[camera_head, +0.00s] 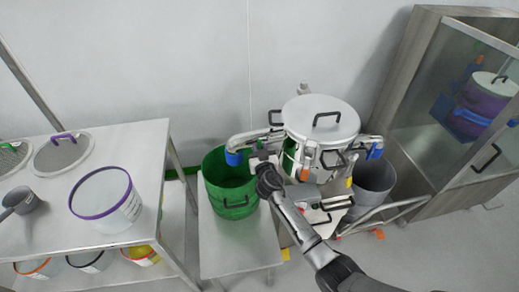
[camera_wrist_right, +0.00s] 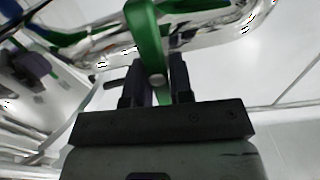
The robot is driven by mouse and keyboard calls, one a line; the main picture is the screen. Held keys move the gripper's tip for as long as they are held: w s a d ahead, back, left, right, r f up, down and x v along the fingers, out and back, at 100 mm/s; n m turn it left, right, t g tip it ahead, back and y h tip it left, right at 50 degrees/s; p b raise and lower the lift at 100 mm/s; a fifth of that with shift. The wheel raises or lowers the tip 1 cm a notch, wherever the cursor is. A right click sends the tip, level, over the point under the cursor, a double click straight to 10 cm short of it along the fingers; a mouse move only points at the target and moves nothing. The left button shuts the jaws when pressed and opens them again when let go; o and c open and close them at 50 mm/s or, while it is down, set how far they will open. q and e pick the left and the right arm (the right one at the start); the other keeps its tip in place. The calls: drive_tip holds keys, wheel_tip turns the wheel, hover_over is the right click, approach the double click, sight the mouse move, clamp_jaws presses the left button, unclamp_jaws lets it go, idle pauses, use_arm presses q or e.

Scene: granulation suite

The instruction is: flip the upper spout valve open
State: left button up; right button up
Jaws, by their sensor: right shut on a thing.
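The steel vessel (camera_head: 318,122) has a pale lid with a black handle. Its upper spout (camera_head: 250,137) sticks out to the left and ends in a blue tip (camera_head: 234,158) over a green bucket (camera_head: 232,190). My right gripper (camera_head: 262,160) is at this spout. In the right wrist view, my right gripper (camera_wrist_right: 156,88) is shut on a green valve lever (camera_wrist_right: 143,30), with the lever between its two dark fingers. The lever runs up from the fingers against the shiny pipe (camera_wrist_right: 205,25). The lever's far end and the valve's inside cannot be seen clearly. My left gripper is not in view.
The green bucket stands on a low steel bench (camera_head: 235,250). A grey bin (camera_head: 373,185) stands right of the vessel, beside a glass-fronted cabinet (camera_head: 440,100). A steel table (camera_head: 135,150) at left holds a purple-rimmed tub (camera_head: 105,205), sieves and a scoop (camera_head: 20,202).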

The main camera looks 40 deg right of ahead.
clamp_jaws()
drive_tip(key=shift+n, duration=0.5)
drive_tip(key=shift+a+f+n+b, duration=0.15)
drive_tip(key=shift+n+b, duration=0.25)
drive_tip(key=shift+n, duration=0.7)
drive_tip(key=n, duration=0.5)
drive_tip(key=shift+w+a, duration=0.15)
drive_tip(key=n, duration=0.9)
drive_tip(key=shift+w+a+f+n+p, duration=0.1)
drive_tip(key=shift+a+f+n+p, duration=0.1)
drive_tip(key=shift+f+n+p, duration=0.15)
